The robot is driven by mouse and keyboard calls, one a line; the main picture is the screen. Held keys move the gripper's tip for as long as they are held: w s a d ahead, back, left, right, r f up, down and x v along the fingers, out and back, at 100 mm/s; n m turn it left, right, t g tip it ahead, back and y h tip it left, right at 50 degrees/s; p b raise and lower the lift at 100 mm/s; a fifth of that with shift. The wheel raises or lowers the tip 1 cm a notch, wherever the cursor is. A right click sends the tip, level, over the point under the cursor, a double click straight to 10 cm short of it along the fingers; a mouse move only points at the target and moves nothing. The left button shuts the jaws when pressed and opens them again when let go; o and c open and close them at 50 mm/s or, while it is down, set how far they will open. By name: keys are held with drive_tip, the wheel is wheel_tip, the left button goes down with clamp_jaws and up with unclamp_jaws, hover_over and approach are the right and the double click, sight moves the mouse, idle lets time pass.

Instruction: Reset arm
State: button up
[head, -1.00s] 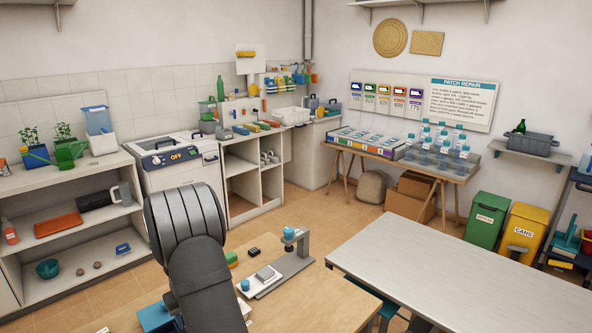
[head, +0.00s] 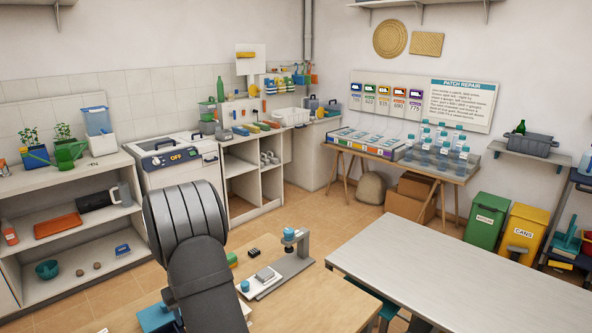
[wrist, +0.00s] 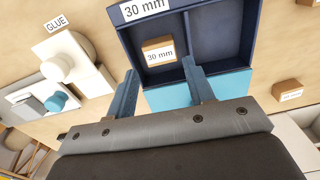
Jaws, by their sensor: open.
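My gripper (wrist: 159,67) is open in the wrist view, its two blue-grey fingers apart. Below the fingertips is a dark blue divided tray (wrist: 222,19) with a light blue front and a "30 mm" label. A small cardboard box (wrist: 158,44), also labelled "30 mm", lies in its left compartment, between the fingertips as seen from the wrist; I cannot tell the height gap. In the head view my arm hides the gripper, and only a blue corner of the tray (head: 154,318) shows beside it.
A white "GLUE" device (wrist: 73,62) stands left of the tray in the wrist view; a small labelled box (wrist: 289,92) lies to the right. In the head view a press-like stand (head: 290,262) is on the wooden table, with a bare grey table (head: 460,275) to the right.

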wheel_tip(320, 180, up, 7)
wheel_tip(320, 180, down, 12)
drive_tip(key=shift+r, duration=0.1)
wheel_tip(320, 180, up, 4)
drive_tip(key=d+r, duration=0.7)
drive_tip(key=d, duration=0.5)
drive_tip(key=shift+n, duration=0.5)
drive_tip(key=s+a+f, duration=0.2)
drive_tip(key=s+a, duration=0.1)
drive_tip(key=a, duration=0.7)
drive_tip(key=s+a+f, duration=0.3)
drive_tip(key=s+a, duration=0.1)
drive_tip(key=a, duration=0.7)
drive_tip(key=s+a+f, duration=0.3)
drive_tip(key=a, duration=0.8)
drive_tip(key=shift+s+a, duration=0.25)
